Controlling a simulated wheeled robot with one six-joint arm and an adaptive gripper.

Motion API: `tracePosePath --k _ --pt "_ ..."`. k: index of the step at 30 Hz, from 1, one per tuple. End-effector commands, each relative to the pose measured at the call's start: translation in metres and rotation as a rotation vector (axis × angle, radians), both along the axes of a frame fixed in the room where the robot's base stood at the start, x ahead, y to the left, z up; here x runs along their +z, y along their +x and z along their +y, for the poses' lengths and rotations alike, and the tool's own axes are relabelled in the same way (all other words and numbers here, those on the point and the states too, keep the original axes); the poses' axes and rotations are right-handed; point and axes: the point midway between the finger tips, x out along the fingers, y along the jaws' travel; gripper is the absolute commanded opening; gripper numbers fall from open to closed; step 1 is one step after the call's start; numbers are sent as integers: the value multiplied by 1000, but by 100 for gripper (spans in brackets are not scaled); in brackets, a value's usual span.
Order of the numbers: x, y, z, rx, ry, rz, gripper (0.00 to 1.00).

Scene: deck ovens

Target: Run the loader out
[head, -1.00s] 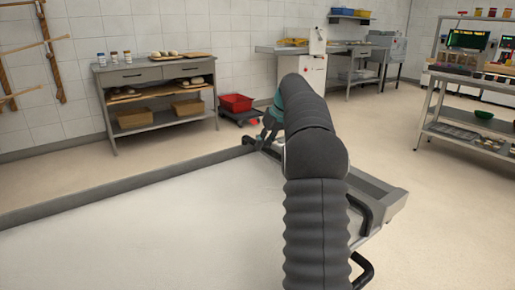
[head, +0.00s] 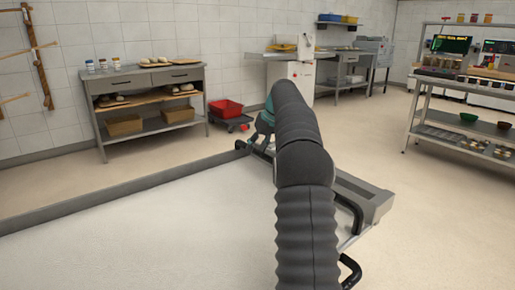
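The loader (head: 140,235) is a wide pale belt surface with a grey rim along its far side, filling the lower left of the head view. At its right end is a grey end bar (head: 362,192) with black handles (head: 351,270). My arm, in a dark ribbed sleeve, reaches forward over this end. My gripper (head: 262,140), teal and grey, is at the far corner of the end, by a dark handle bar. The arm covers much of it, so I cannot tell whether its fingers are closed on the bar.
A grey work table (head: 150,100) with loaves and boxes stands at the back left. A red crate (head: 226,108) on a low dolly is beside it. A steel shelf rack (head: 455,125) with bowls stands at the right. Floor (head: 440,220) is clear right of the loader.

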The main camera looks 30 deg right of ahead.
Motion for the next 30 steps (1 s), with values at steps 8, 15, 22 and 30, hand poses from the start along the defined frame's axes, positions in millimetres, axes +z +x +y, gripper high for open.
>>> tracePosePath --k 8,15,22,30 --pt "6 -3 -2 -1 1 0 50" --pt "42 -16 -12 -4 -2 -4 50" --pt "81 -32 -22 -3 -2 -3 50" --pt "103 -41 -27 -2 0 -1 50"
